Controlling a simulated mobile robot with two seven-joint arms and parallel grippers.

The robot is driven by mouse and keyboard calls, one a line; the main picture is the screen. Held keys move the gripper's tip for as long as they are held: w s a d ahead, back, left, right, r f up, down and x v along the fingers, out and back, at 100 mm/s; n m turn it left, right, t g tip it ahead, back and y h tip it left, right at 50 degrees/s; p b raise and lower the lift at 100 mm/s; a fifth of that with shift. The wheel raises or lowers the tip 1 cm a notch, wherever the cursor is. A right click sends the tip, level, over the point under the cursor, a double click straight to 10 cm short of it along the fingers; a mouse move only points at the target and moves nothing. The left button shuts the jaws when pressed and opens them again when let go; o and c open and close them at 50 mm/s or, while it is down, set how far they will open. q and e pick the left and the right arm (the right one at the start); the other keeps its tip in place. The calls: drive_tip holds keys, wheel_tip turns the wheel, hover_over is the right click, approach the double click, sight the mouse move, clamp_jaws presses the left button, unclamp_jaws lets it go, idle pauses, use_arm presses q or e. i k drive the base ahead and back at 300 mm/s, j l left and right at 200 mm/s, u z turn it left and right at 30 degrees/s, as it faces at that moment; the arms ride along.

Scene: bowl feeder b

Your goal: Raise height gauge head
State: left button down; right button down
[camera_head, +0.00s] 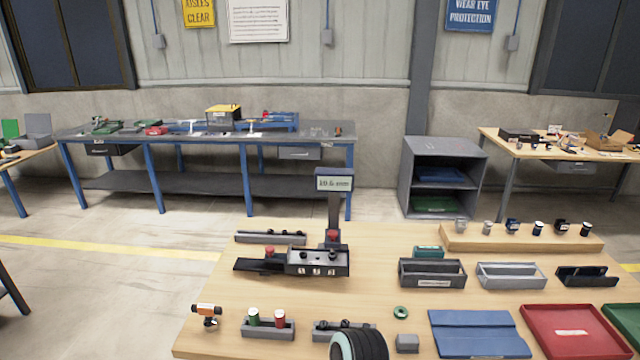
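A red-topped part (331,238) sits low at the column, just above a dark block (317,262) with knobs and white marks; I cannot tell for certain which part is the head. Neither of my grippers is in view.
The wooden table (375,245) also holds grey bins (512,283), a blue mat (480,345), a red tray (570,345), an orange-topped tool (207,311) and a raised wooden shelf (480,243) with several small parts. Bare wood lies right of the gauge. Workbenches stand behind.

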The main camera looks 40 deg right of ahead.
sight(333, 236)
drive_tip(key=z, duration=1.35)
